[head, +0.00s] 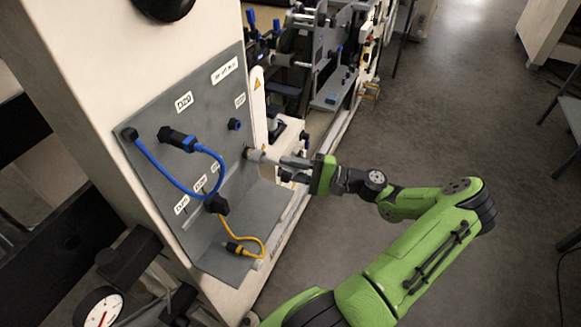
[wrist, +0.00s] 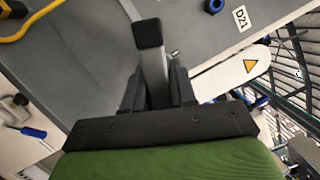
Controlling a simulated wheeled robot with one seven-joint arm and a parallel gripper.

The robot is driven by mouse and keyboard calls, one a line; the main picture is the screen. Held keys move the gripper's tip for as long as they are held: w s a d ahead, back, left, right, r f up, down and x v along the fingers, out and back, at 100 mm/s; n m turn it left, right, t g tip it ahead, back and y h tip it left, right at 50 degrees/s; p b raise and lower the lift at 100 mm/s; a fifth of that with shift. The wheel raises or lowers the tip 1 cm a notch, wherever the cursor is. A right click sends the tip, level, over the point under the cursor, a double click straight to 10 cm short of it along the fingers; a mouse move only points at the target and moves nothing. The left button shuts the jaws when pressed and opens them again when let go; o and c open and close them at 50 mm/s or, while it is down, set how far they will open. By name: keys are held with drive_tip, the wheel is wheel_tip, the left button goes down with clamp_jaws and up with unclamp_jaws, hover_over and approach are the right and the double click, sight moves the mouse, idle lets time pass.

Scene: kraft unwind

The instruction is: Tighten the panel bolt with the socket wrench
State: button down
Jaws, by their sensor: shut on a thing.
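The grey panel (head: 205,110) stands upright on the cream machine housing, with a shelf at its foot. My gripper (head: 290,170) is at the panel's right side, level with its lower half. It is shut on the socket wrench (head: 264,157), a pale grey tool pointing left toward the panel. A small dark round part shows at the wrench's far end; I cannot tell whether it is the bolt or the socket, and no separate bolt is clear. In the wrist view the wrench (wrist: 155,72) lies between the dark fingers (wrist: 156,88), with a black square block on it.
A blue cable (head: 165,178) and a yellow cable (head: 255,238) hang from connectors close to the wrench. A white arm with a yellow warning sign (wrist: 250,66) stands beside my gripper. A dial gauge (head: 98,310) sits low left. Open floor (head: 450,110) lies to the right.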

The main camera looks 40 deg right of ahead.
drive_tip(key=shift+w+a+p, duration=0.15)
drive_tip(key=shift+w+p, duration=0.25)
drive_tip(key=shift+p, duration=0.2)
idle(0.9)
drive_tip(key=shift+r+m+p, duration=0.3)
drive_tip(key=shift+m+p, duration=0.2)
drive_tip(key=shift+p, duration=0.3)
drive_tip(key=shift+m+t+p, duration=0.3)
drive_tip(key=shift+m+p, duration=0.2)
drive_tip(key=shift+m, duration=0.2)
drive_tip(key=shift+f, duration=0.2)
drive_tip(key=shift+w+r+m+t+p, duration=0.15)
drive_tip(key=shift+m+t+p, duration=0.25)
drive_tip(key=shift+m+p, duration=0.6)
drive_tip(key=shift+m, duration=0.4)
drive_tip(key=shift+h, duration=0.4)
